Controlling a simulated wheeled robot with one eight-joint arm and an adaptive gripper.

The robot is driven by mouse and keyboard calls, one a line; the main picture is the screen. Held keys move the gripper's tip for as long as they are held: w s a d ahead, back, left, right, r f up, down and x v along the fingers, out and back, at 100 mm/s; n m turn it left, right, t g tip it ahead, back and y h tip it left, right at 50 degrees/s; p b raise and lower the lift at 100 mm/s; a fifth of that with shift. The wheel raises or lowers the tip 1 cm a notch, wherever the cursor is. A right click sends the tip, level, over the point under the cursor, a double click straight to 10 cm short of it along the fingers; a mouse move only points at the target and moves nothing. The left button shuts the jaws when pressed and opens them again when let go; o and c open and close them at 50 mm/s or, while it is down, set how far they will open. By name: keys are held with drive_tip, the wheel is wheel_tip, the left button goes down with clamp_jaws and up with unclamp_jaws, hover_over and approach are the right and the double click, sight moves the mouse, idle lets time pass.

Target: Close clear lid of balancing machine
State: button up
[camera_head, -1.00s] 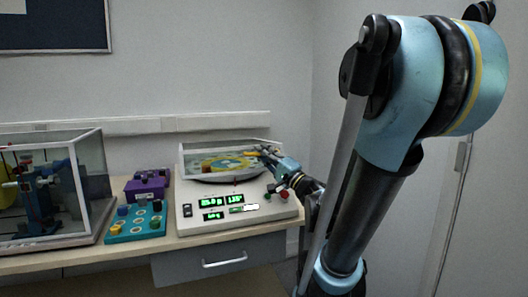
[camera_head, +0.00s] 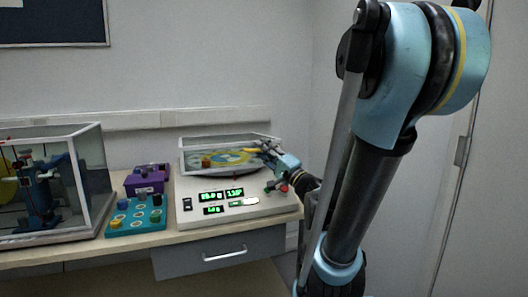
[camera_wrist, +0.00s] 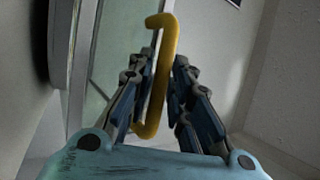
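The balancing machine (camera_head: 185,215) is a white console on the bench with lit green displays. Its clear lid (camera_head: 181,156) is a transparent, framed cover at the back, around a yellow and teal disc (camera_head: 225,159). In the wrist view a yellow bar handle (camera_wrist: 172,50) runs between the two fingers of my gripper (camera_wrist: 165,62). The fingers stand on either side of it with some gap visible, so a firm hold does not show. In the head view my gripper (camera_head: 264,150) is at the lid's right side, and its fingertips are too small to read.
A teal block (camera_head: 136,226) with knobs and a purple box (camera_head: 147,181) stand left of the machine. A glass-sided case (camera_head: 91,170) is at far left. A drawer with a handle (camera_head: 225,254) is below the bench top. A wall is close on the right.

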drive_tip(key=shift+r, duration=0.1)
drive_tip(key=shift+w+r, duration=0.1)
drive_tip(key=shift+r, duration=4.7)
